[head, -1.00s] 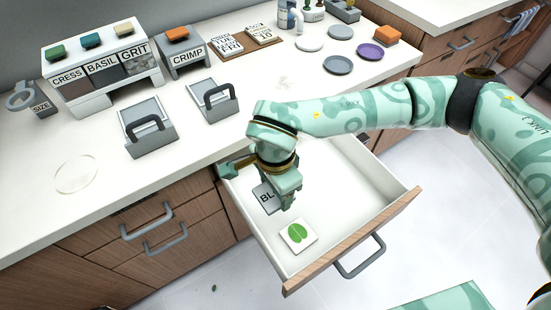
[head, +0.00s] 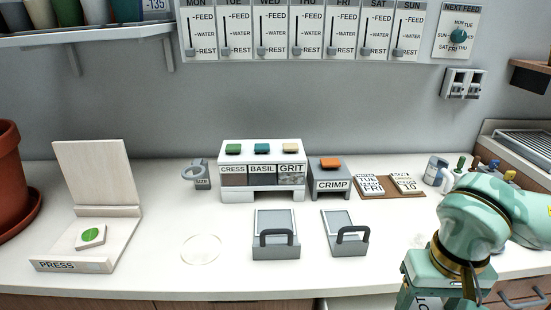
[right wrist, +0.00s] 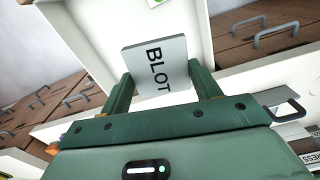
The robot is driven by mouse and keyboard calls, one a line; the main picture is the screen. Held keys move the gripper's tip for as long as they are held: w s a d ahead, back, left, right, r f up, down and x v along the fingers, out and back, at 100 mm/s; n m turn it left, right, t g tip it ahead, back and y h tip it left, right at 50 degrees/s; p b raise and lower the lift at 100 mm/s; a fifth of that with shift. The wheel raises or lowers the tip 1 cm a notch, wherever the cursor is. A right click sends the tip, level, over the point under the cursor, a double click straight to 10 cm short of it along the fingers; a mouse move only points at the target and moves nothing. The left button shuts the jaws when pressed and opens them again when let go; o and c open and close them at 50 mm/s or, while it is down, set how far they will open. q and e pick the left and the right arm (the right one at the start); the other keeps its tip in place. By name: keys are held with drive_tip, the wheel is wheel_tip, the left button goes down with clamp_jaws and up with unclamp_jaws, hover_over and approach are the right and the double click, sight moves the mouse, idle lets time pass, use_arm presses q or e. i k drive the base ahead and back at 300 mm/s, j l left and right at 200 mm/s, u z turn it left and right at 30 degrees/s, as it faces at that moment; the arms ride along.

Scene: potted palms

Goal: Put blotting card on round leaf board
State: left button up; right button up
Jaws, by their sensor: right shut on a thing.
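The grey blotting card, marked BLOT (right wrist: 157,62), is between the two fingers of my right gripper (right wrist: 160,76), which is shut on it. In the head view the right gripper (head: 428,292) is at the bottom right edge, with its fingertips cut off. The round leaf board, a white tile with a round green leaf (head: 90,236), lies on the wooden press (head: 120,247) at the far left of the counter. The right gripper is far to the right of it. My left gripper is not in view.
Two grey handled trays (head: 276,252) (head: 345,251) and a clear disc (head: 201,249) lie on the counter between press and gripper. The seed box (head: 262,150) and crimp box (head: 330,196) stand behind. The open white drawer (right wrist: 105,30) shows in the right wrist view.

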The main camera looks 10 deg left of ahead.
sight(91, 234)
drive_tip(key=i+j+u, duration=0.1)
drive_tip(key=u, duration=2.25)
drive_tip(key=i+l, duration=0.05)
drive_tip(key=l, duration=0.1)
